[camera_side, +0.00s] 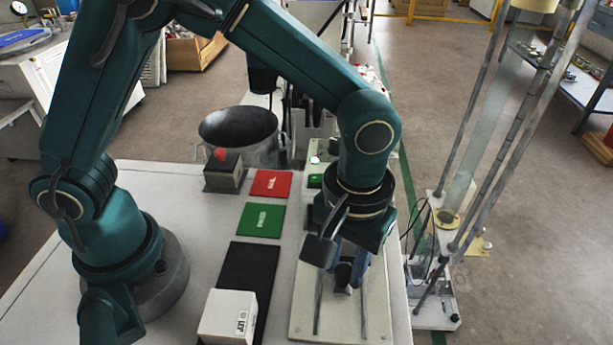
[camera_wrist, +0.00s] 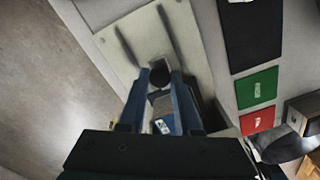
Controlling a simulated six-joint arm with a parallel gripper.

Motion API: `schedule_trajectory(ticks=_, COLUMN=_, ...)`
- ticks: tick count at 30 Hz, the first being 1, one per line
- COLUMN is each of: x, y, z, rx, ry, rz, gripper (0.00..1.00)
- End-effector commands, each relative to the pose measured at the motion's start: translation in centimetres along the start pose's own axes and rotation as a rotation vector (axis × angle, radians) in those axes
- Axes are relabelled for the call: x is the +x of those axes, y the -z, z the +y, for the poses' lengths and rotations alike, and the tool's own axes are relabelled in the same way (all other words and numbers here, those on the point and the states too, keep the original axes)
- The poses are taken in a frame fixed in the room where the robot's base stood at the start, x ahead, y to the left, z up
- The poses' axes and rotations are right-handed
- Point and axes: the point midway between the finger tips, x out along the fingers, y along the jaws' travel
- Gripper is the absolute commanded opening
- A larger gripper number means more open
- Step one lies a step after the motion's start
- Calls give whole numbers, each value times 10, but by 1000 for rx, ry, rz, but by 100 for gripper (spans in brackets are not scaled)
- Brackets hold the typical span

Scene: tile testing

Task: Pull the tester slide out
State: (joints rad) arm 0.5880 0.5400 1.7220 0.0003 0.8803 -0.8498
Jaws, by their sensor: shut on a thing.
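The tester (camera_side: 305,310) has a pale base plate with two long dark slots, and the plate also shows in the wrist view (camera_wrist: 137,27). My gripper (camera_side: 346,272) points down over the plate. Its two blue fingers are shut on the dark round knob (camera_wrist: 159,76) of the tester slide, which stands between the slots. The knob also shows in the side view (camera_side: 343,274). The rest of the slide is hidden by my gripper.
A green pad (camera_side: 262,220), a red pad (camera_side: 271,184) and a black mat (camera_side: 249,266) lie left of the tester. A white box (camera_side: 229,314) sits at the mat's front. A block with a red top (camera_side: 222,172) and a grey bin (camera_side: 275,135) stand behind.

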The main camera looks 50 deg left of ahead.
Motion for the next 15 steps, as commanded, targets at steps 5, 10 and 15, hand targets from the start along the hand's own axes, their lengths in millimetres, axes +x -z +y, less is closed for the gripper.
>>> schedule_trajectory(ticks=5, x=-1, y=-8, z=6, rx=2, ry=-4, rz=2, gripper=0)
schedule_trajectory(ticks=10, x=-1, y=-15, z=10, rx=3, ry=-4, rz=2, gripper=0)
schedule_trajectory(ticks=15, x=-1, y=-22, z=14, rx=2, ry=-5, rz=2, gripper=0)
